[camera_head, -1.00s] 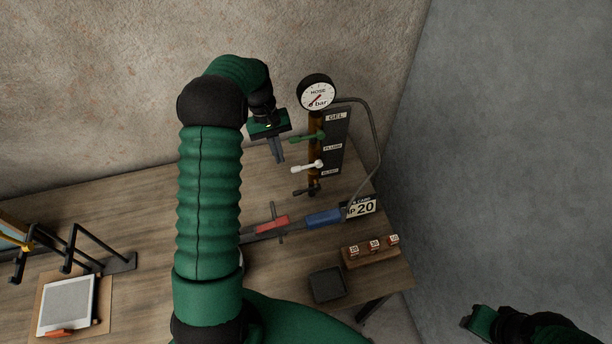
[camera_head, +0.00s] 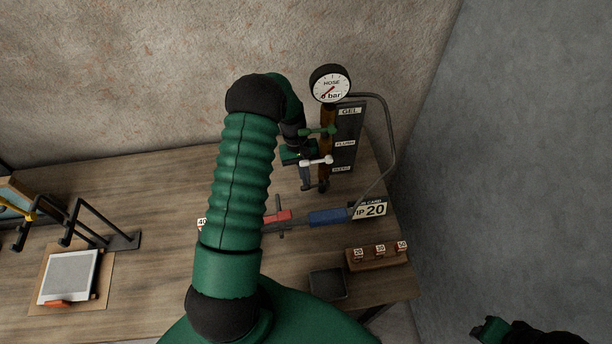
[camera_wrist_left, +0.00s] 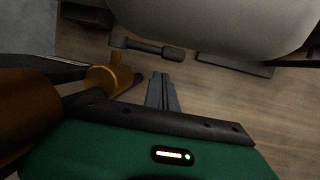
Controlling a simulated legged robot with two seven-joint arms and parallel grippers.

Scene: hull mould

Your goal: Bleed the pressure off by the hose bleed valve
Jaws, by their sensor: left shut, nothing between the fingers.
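The hose manifold is a brass pipe (camera_head: 327,118) with a green lever, a white lever (camera_head: 318,161) and a dark bleed lever (camera_head: 323,186), lowest, by the bleed label (camera_head: 341,169). The round hose gauge (camera_head: 330,84) on top has its red needle to the lower left. My left gripper (camera_head: 307,186) is shut and empty, just left of the dark lever and partly overlapping the manifold. In the left wrist view its fingertips (camera_wrist_left: 162,76) are apart from the dark lever (camera_wrist_left: 150,48), which lies just beyond them. My right gripper (camera_head: 490,328) shows only partly at bottom right.
A wooden block with numbered tags (camera_head: 377,258) and a dark tray (camera_head: 327,284) lie in front. A black rack (camera_head: 90,222) stands left.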

